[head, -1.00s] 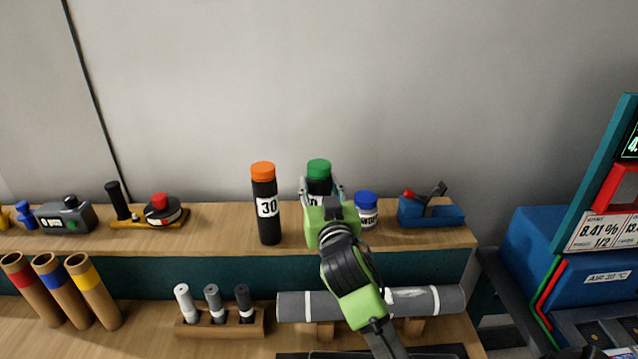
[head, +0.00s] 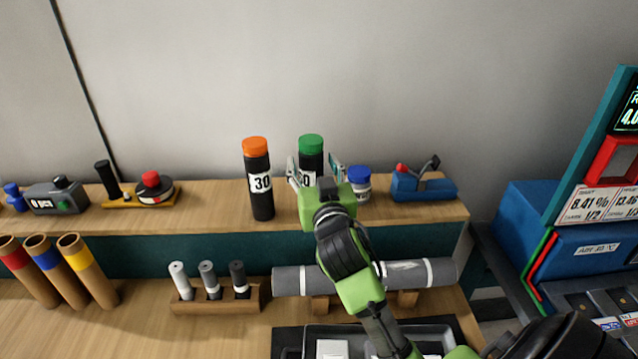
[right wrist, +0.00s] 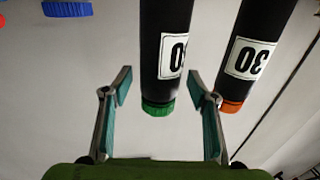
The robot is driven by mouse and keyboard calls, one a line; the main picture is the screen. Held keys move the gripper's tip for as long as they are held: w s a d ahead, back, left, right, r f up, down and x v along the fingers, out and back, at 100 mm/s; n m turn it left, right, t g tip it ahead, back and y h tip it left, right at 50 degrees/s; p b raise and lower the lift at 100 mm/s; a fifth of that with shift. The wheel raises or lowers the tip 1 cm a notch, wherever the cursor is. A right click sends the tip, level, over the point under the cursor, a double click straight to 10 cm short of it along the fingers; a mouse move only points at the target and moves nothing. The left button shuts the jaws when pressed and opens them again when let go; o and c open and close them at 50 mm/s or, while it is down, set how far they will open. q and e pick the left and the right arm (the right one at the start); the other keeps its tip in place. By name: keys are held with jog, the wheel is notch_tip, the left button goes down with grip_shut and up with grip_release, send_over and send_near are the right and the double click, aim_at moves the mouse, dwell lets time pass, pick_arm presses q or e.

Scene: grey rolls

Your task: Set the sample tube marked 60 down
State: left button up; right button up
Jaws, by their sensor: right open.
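A dark sample tube with a green cap (head: 311,156) stands upright on the back shelf. Its white label is mostly hidden behind my gripper in the head view; a 0 shows on it in the right wrist view (right wrist: 173,55). My right gripper (head: 314,168) is open, its two fingers spread on either side of this tube with a gap to each. The orange-capped tube marked 30 (head: 259,182) stands upright just to its left. The green-capped tube's base is hidden by my gripper in the head view. My left gripper is not in view.
A blue-lidded jar (head: 359,182) stands close to the right of my gripper, with a blue plane (head: 423,184) beyond it. A grey roll (head: 424,274) lies below the shelf in front.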

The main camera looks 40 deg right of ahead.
jog(key=b+v, duration=0.2)
jog(key=v, duration=0.8)
